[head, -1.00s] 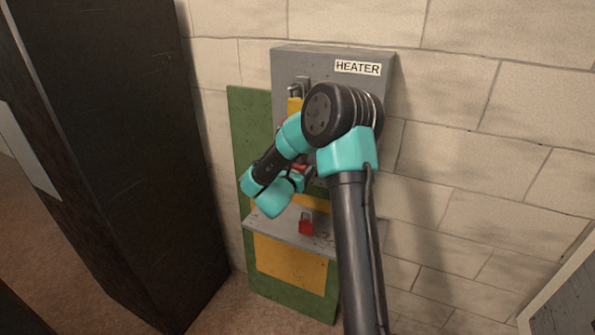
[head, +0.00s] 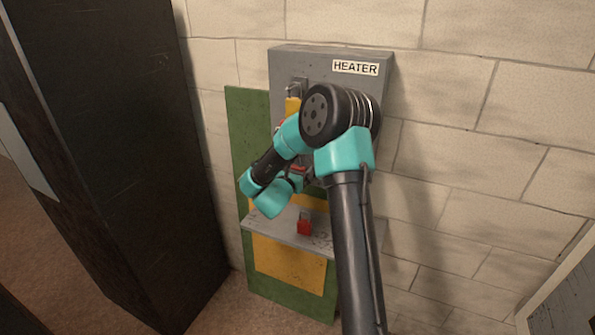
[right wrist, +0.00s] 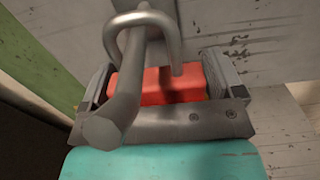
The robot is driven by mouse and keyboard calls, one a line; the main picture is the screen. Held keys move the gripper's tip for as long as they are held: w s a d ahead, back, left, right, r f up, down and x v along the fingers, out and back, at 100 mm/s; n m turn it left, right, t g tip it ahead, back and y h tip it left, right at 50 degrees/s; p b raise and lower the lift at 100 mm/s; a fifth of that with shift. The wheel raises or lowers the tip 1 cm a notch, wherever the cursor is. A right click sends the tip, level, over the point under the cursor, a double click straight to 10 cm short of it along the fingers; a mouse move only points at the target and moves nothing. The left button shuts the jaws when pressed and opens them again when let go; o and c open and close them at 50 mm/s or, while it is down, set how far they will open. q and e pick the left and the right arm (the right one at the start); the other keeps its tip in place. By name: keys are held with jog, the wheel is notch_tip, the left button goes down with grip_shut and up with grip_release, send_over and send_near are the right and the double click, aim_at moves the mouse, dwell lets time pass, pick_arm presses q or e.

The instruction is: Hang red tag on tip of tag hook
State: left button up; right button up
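The loop and bar overlap in the right wrist view; I cannot tell whether the loop is around the bar. My left gripper is not in view.
A grey box labelled HEATER (head: 325,57) is on the block wall, with a yellow piece (head: 292,105) under a metal loop. A red padlock (head: 304,227) sits on the grey shelf (head: 270,225) below. A dark cabinet (head: 120,130) stands at left.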

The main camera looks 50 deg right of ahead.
jog(key=shift+o, duration=0.9)
jog(key=shift+a, duration=0.1)
jog(key=v, duration=1.7)
